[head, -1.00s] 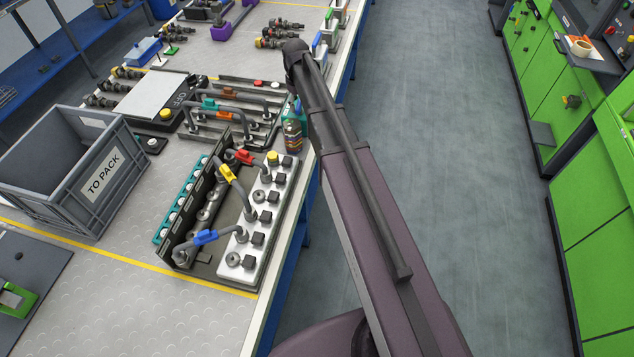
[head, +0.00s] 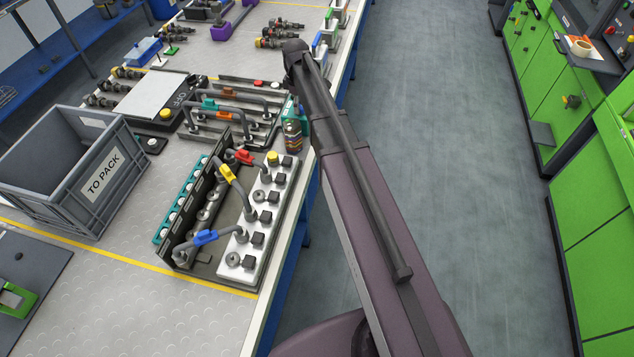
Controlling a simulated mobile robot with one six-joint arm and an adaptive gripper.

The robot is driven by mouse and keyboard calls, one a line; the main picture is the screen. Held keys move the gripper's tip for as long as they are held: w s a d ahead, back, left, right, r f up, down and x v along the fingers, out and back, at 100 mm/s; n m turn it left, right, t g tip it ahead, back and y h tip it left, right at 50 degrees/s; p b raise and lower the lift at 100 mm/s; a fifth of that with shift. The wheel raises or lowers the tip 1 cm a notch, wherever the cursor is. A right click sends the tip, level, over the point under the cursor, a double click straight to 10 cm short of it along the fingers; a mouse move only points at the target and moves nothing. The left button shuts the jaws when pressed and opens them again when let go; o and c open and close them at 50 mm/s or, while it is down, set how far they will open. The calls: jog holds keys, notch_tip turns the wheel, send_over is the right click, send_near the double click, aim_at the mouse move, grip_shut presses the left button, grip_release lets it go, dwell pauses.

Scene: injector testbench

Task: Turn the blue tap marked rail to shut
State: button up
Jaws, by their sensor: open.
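A row of small valve blocks stands along the bench's far right edge in the head view. The blue tap is small and partly cut by the neighbouring blocks. Its marking cannot be read, and I cannot tell whether it stands open or shut.
On the bench are a grey crate (head: 47,187) marked TO PACK, a rack of hoses with coloured clips (head: 205,237), an injector block (head: 233,265) and a bottle (head: 292,128). The aisle floor (head: 430,150) is clear. Green cabinets (head: 597,210) line the right.

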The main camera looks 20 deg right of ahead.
jog(key=shift+r+p, duration=6.7)
jog(key=shift+r, duration=0.2)
jog(key=s+f+m+b, duration=0.6)
jog(key=s+f+b, duration=0.5)
jog(key=s, duration=0.2)
jog(key=s+a+f+m+b, duration=0.1)
jog(key=s+f+m+b, duration=0.5)
jog(key=s+f+b, duration=0.4)
jog(key=s+b, duration=0.1)
jog(key=s, duration=0.2)
jog(key=shift+a+f, duration=0.25)
jog(key=shift+f, duration=0.15)
jog(key=w+d+r+n+p, duration=0.1)
jog(key=w+r+n+p, duration=0.1)
jog(key=w+r+p, duration=2)
jog(key=w, duration=0.4)
jog(key=shift+d, duration=0.25)
jog(key=shift+f, duration=0.2)
